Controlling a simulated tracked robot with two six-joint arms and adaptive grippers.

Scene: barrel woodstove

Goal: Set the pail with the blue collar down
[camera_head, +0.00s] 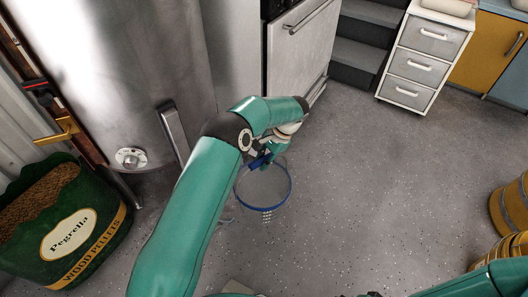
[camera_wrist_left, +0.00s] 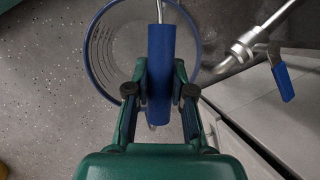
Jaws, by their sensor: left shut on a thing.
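The pail with the blue collar (camera_head: 264,208) hangs below my left gripper (camera_head: 267,157) in the head view, over the grey floor. My right gripper is not clearly in view; only teal arm parts show at the bottom right.
A large metal barrel (camera_head: 110,70) stands at the left, beside a green sack of wood pellets (camera_head: 38,240). A metal valve with a blue lever (camera_wrist_left: 283,80) is right of the pail in the wrist view. A drawer unit (camera_head: 420,62) and yellow barrels (camera_head: 509,210) stand right. Middle floor is clear.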

